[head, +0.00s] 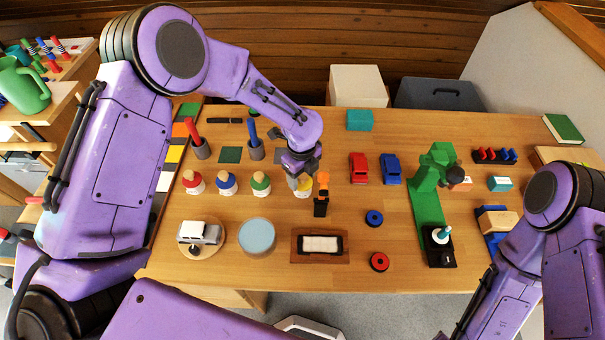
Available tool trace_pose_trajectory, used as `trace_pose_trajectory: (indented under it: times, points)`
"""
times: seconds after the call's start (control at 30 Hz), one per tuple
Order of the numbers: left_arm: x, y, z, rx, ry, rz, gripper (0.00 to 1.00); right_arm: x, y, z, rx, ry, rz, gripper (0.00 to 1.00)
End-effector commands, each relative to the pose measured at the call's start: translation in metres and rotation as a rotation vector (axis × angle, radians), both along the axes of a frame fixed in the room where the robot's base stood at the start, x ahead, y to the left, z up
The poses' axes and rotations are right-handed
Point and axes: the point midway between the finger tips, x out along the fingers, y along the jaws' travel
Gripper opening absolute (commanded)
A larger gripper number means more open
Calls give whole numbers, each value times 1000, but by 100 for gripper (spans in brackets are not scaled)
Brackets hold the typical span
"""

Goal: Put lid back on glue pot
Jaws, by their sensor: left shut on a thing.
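My left gripper (301,166) points down over the yellow glue pot (304,193), behind the middle of the table. It is shut on a small pale piece at the pot's top, which looks like the lid. The fingers hide most of this piece, and I cannot tell whether it touches the pot's rim.
A black and orange piece (321,207) stands close to the right of the yellow pot. Dark cups (256,150) with tools stand behind the pots. The front table edge is mostly clear.

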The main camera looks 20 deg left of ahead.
Motion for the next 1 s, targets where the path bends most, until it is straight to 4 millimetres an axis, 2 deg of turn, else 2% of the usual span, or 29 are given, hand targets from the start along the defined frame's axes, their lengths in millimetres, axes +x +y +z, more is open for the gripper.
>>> trace_pose_trajectory:
  times: [0.23,0.27,0.33,0.53,0.6,0.83,1.0]
  points:
    - [0,0,0,0,0,0,31,0,0,0,0,0,0,43]
    - [0,0,0,0,0,0,66,0,0,0,0,0,0,43]
    - [0,0,0,0,0,-1,89,0,0,0,0,0,0,43]
    - [0,0,0,0,0,-1,90,0,0,0,0,0,0,43]
    - [0,0,0,0,0,-1,100,0,0,0,0,0,0,43]
    - [0,0,1,0,0,-1,100,0,0,1,0,0,0,43]
    - [0,0,11,0,0,-1,100,0,0,11,0,0,0,43]
